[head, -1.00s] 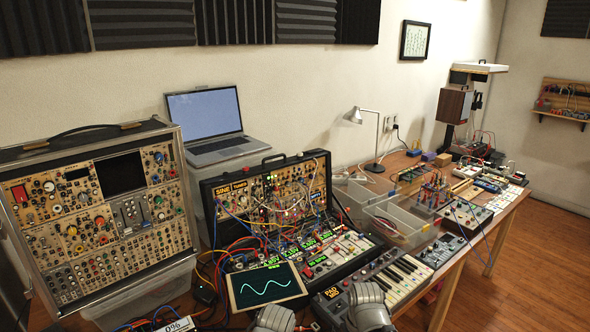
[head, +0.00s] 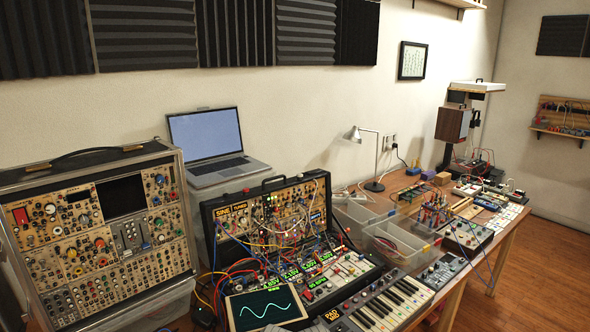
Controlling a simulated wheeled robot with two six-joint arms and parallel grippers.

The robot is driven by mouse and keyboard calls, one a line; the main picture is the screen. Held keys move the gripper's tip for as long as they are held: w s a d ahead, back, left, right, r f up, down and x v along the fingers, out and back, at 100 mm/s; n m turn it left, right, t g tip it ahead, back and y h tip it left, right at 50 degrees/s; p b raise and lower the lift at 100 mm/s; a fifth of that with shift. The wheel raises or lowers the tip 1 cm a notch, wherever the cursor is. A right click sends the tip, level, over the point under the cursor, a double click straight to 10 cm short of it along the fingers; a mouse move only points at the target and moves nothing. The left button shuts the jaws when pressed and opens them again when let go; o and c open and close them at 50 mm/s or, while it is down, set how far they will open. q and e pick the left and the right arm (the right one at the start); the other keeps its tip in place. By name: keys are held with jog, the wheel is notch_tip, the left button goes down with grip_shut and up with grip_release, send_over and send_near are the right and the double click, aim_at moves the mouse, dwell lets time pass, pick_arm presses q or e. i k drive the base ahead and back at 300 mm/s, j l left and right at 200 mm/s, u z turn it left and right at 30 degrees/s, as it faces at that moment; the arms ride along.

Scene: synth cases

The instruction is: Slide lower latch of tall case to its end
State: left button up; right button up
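The tall case (head: 100,235) stands upright at the left, its front full of tan modules with knobs, jacks and a dark screen. A black carrying handle (head: 82,154) and small metal fittings (head: 38,167) show on its top edge. I cannot make out the lower latch; the case's bottom front is cut off by the frame or too small to tell. Neither of my grippers shows in the head view now.
A smaller open synth case (head: 270,212) with tangled patch cables stands right of the tall case. A tablet (head: 265,309) and a keyboard (head: 385,305) lie in front. A laptop (head: 208,145) sits behind. Clear bins (head: 398,240) and more gear continue along the bench.

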aim_at(28, 316)
jog(key=u, duration=1.25)
jog(key=j+z, duration=0.25)
jog(key=j, duration=0.85)
jog(key=j+z, duration=0.3)
jog(key=j, duration=1.25)
jog(key=i+j+u, duration=0.15)
jog(key=j, duration=0.6)
jog(key=i+u, duration=0.05)
